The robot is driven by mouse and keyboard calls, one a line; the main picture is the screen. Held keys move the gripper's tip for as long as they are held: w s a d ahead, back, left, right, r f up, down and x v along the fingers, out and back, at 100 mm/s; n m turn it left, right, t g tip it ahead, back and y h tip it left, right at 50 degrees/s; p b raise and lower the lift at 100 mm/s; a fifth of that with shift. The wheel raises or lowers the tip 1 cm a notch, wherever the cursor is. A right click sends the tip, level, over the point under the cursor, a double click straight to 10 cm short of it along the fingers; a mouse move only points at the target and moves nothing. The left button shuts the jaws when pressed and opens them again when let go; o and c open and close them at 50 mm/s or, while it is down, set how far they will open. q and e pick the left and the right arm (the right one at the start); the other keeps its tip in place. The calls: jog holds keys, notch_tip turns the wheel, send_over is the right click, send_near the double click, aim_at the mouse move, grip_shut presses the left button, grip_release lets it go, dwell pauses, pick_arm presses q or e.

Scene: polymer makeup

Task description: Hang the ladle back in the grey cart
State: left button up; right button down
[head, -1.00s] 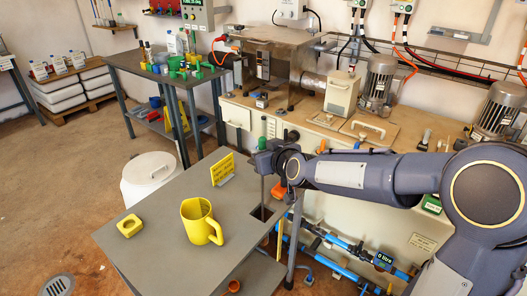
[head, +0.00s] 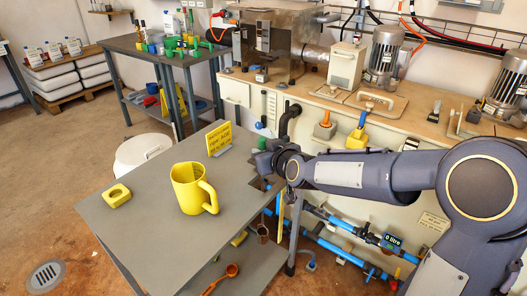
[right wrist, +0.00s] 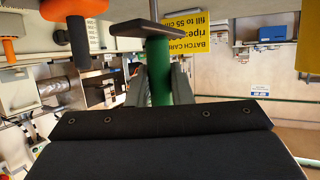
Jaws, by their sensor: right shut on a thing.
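My right gripper (head: 266,160) is shut on the green handle (right wrist: 158,70) of the ladle, upright at the right edge of the grey cart (head: 150,225). In the right wrist view, which is upside down, a dark flat collar (right wrist: 138,28) and a thin metal rod continue beyond the handle. In the head view a small metal cup (head: 262,236) shows below the cart's top, under the gripper; it appears to be the ladle's bowl. The gripper and arm hide most of the notch at the cart's edge, so I cannot tell whether the collar rests on it. My left gripper is not in view.
A yellow mug (head: 188,188), a yellow block (head: 117,195) and a yellow card (head: 219,138) stand on the cart top. An orange scoop (head: 230,272) lies on its lower shelf. The cream bench (head: 375,180) with hanging tools is close behind my right arm.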

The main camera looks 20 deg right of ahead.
jog(key=shift+f+b, duration=2.15)
jog(key=shift+f, duration=0.7)
jog(key=c, duration=1.2)
grip_release()
jog(key=s+d+f+m+g+p, duration=0.1)
jog(key=s+g, duration=0.2)
jog(key=s, duration=0.9)
jog(key=s+d+f+m+g+y, duration=0.1)
jog(key=s+m+g, duration=0.1)
jog(key=s, duration=0.9)
jog(key=s+d+f+m+g+p, duration=0.1)
jog(key=s+d+g, duration=0.15)
jog(key=s, duration=0.95)
notch_tip(320, 180, up, 18)
jog(key=a+p, duration=0.1)
jog(key=p, duration=1.7)
jog(key=shift+s+r, duration=0.15)
jog(key=shift+r, duration=0.1)
